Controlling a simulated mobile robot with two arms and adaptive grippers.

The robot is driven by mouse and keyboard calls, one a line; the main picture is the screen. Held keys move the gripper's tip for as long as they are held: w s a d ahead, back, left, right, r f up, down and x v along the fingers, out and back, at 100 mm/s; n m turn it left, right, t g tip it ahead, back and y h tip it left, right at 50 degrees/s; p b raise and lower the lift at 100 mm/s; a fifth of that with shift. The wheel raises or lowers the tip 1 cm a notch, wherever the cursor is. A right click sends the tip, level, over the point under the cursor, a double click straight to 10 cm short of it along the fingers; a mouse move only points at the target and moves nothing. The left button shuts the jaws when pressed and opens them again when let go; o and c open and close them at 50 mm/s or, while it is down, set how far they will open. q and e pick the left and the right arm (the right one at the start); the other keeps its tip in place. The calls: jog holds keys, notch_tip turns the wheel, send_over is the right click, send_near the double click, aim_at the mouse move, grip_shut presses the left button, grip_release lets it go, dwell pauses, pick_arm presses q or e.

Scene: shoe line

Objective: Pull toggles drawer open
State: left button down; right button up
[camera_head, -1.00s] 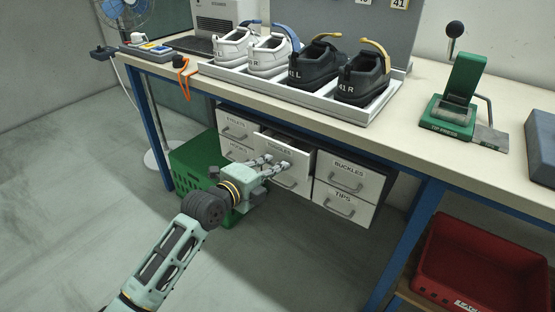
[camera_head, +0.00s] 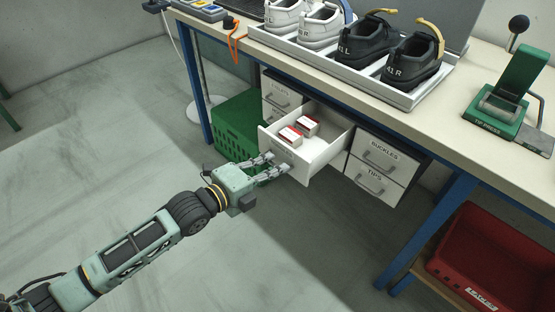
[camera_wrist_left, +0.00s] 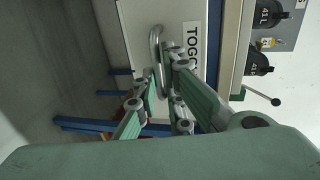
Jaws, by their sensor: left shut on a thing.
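The toggles drawer (camera_head: 318,165) is pulled well out of the cabinet under the bench in the head view. Two red and white boxes (camera_head: 306,124) lie inside it. My left gripper (camera_head: 277,167) is at the drawer's front, with its fingers shut on the handle. In the left wrist view the drawer front (camera_wrist_left: 188,28) carries a label that begins "TOG", partly hidden. The metal handle (camera_wrist_left: 155,42) runs between the fingers of my left gripper (camera_wrist_left: 167,68). My right gripper is not in view.
Drawers labelled buckles (camera_head: 381,153) and tips (camera_head: 373,178) are closed to the right. A green crate (camera_head: 238,127) stands left of the drawer. A red bin (camera_head: 492,262) sits on a low shelf at right. The floor in front is clear.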

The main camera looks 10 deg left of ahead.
pick_arm(q)
jog(key=shift+s+f, duration=0.2)
jog(key=shift+f, duration=0.25)
jog(key=c, duration=1.9)
grip_release()
jog(key=shift+w+r, duration=0.15)
jog(key=v, duration=1.2)
